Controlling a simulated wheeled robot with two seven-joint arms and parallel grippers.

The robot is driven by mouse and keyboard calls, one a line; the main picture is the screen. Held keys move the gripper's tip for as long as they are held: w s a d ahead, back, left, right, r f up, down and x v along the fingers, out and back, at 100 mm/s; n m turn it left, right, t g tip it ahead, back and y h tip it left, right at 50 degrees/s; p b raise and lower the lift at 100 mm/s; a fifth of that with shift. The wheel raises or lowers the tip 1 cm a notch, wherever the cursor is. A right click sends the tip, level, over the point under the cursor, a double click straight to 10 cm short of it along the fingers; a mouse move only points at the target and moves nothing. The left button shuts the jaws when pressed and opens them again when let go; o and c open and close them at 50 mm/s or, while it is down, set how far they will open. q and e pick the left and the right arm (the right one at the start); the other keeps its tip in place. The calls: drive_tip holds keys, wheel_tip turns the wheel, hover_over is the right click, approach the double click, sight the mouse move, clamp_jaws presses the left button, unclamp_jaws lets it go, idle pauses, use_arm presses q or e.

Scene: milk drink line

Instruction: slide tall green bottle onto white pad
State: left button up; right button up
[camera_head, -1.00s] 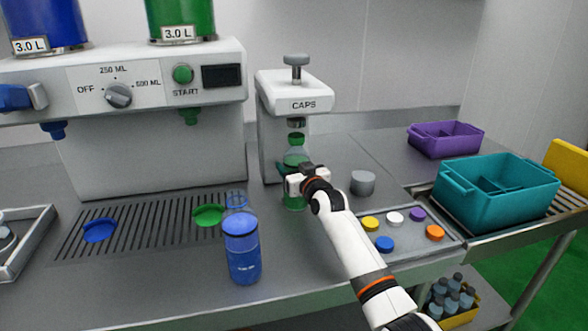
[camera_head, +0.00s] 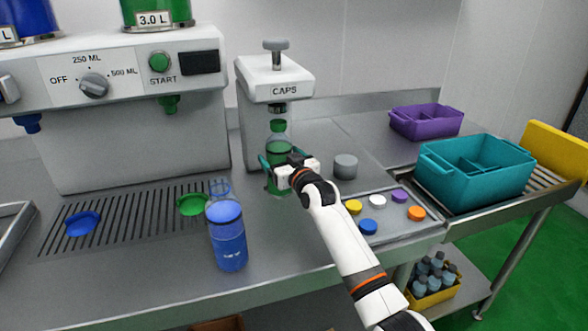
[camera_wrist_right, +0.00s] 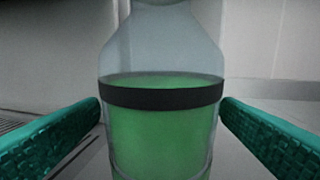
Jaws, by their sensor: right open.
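The tall green bottle (camera_head: 278,152) stands upright under the CAPS press (camera_head: 274,82), with a green cap on its top. My right gripper (camera_head: 276,172) is around it at mid-height, one finger on each side. The fingers are open. The white pad cannot be made out in these views. My left gripper is not in view.
A blue bottle (camera_head: 228,236) stands at the counter front. A grey cylinder (camera_head: 345,166) and a tray of coloured caps (camera_head: 437,222) lie to the right. Teal (camera_head: 477,168) and purple (camera_head: 425,123) crates stand farther right. A slotted drain (camera_head: 140,222) lies left.

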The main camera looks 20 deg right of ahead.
drive_tip(key=p+v, duration=0.4)
drive_tip(key=v, duration=1.2)
idle(0.5)
